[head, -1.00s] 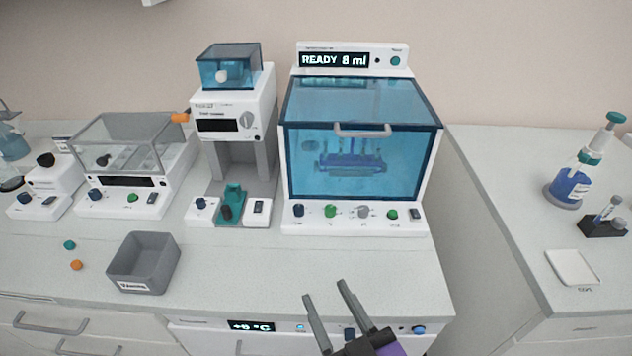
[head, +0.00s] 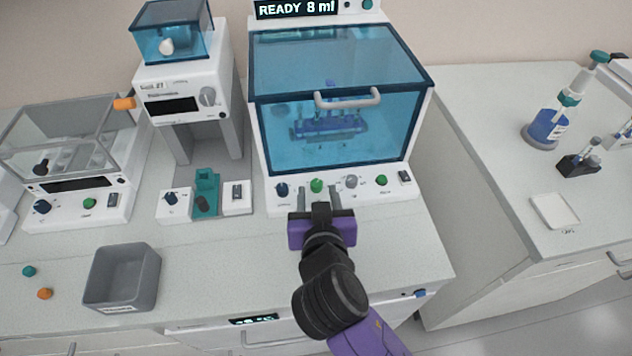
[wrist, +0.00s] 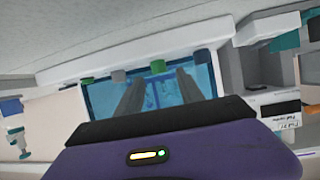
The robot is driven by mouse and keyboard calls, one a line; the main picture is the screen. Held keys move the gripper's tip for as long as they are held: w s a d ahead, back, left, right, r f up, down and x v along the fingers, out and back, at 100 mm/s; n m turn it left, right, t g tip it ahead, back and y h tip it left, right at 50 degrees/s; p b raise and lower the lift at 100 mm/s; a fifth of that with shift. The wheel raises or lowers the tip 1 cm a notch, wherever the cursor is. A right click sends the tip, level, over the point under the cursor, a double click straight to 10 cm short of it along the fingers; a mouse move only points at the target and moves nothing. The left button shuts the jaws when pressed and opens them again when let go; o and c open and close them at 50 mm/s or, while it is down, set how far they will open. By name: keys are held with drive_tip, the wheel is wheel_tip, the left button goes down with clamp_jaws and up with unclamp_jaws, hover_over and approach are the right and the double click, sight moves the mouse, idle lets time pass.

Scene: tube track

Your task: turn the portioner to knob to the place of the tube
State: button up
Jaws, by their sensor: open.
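The white machine with a blue see-through hood (head: 345,75) and the display reading READY 8 ml (head: 296,8) appears to be the portioner. Its front panel has a dark blue knob (head: 281,189), a green knob (head: 316,185), a grey knob (head: 352,181) and another green knob (head: 383,180). A blue rack with tubes (head: 330,128) stands behind the hood. My gripper (head: 317,196) is open in front of the left green knob. In the wrist view, that green knob (wrist: 157,67) shows between the finger ends (wrist: 158,75). I cannot tell whether they touch it. Knob labels are unreadable.
A press-like machine (head: 186,95) with a teal holder stands left, and a lidded machine (head: 75,160) farther left. A grey bin (head: 122,280) sits on the front counter. The right counter holds a blue bottle (head: 548,125) and a white tray (head: 554,211).

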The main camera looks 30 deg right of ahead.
sight(317, 184)
drive_tip(key=shift+x, duration=1.9)
clamp_jaws()
